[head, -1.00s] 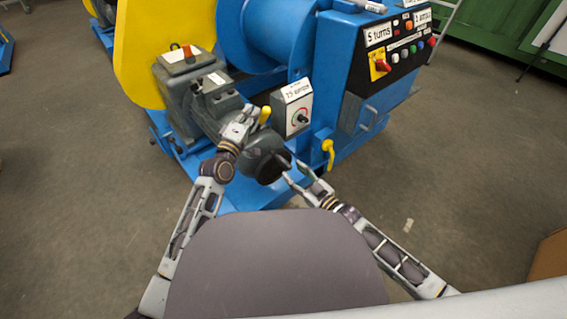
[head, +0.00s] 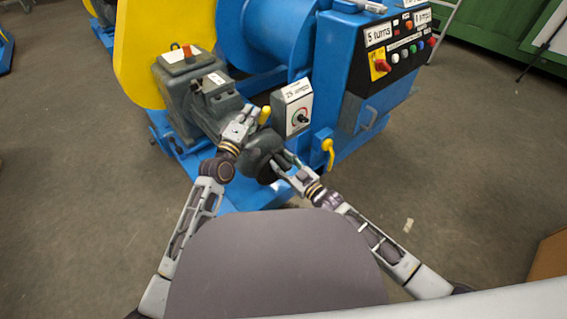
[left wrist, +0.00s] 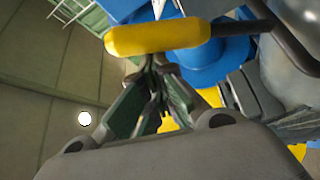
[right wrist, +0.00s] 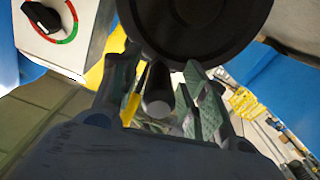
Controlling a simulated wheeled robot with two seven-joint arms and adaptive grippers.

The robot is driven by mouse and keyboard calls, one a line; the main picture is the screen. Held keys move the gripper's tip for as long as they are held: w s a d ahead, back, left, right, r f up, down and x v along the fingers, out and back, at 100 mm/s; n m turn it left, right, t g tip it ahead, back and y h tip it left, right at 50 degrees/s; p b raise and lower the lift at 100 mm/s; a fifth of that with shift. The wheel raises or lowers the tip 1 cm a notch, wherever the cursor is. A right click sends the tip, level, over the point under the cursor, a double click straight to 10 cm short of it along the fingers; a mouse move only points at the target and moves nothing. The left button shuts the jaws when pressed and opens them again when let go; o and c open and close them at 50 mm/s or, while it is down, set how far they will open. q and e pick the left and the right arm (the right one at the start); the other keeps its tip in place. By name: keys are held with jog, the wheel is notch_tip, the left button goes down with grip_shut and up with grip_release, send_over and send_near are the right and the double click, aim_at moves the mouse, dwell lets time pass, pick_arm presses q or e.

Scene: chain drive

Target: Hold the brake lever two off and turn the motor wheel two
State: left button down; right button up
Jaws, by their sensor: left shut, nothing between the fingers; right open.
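The yellow handle (head: 264,115) of the brake lever stands beside the grey motor (head: 205,100). In the left wrist view the handle (left wrist: 160,37) lies across my left fingertips, with its dark rod to the right. My left gripper (head: 250,113) is shut and empty, its tips at the handle but not around it. The dark round motor wheel (head: 258,152) is at the motor's near end. My right gripper (head: 279,160) is open at the wheel. In the right wrist view the wheel (right wrist: 195,25) fills the top, and a grey peg (right wrist: 158,95) sits between the open fingers.
A grey box with a dial (head: 292,108) stands just behind the wheel. Another yellow lever (head: 328,152) is on the blue machine frame to the right. A control panel (head: 395,48) with buttons is farther right. A yellow guard (head: 150,50) rises at the left.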

grip_shut()
dwell(0.3)
jog(key=shift+w+d+f+m, duration=0.1)
jog(key=shift+w+d+m, duration=0.05)
jog(key=shift+d+m, duration=0.15)
dwell(0.4)
